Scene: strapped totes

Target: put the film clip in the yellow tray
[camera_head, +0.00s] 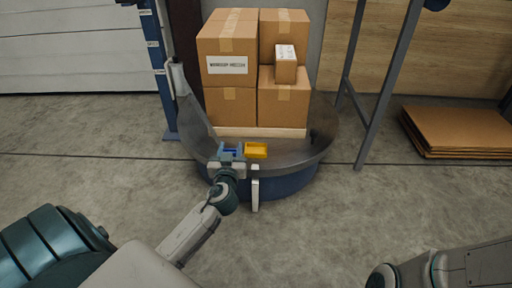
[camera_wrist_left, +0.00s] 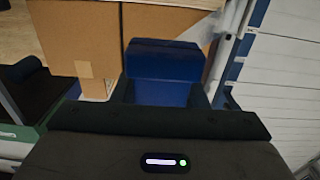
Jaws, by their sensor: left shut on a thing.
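The yellow tray (camera_head: 256,150) is a small open tray at the front edge of the round turntable, above a white upright. My left gripper (camera_head: 231,156) is just left of it, shut on a small blue piece that I take to be the film clip (camera_head: 230,151). The jaws partly hide this piece. In the left wrist view, the blue piece (camera_wrist_left: 163,62) shows between and beyond the dark jaws (camera_wrist_left: 160,100). It is beside the yellow tray, not inside it. The tray is not seen in the wrist view. My right gripper is out of view.
Stacked cardboard boxes (camera_head: 238,60) stand on a pallet on the turntable (camera_head: 300,165), behind the tray. A blue post (camera_head: 157,70) stands at left, a grey metal frame (camera_head: 385,85) at right. Flat cardboard sheets (camera_head: 460,130) lie far right. The front floor is clear.

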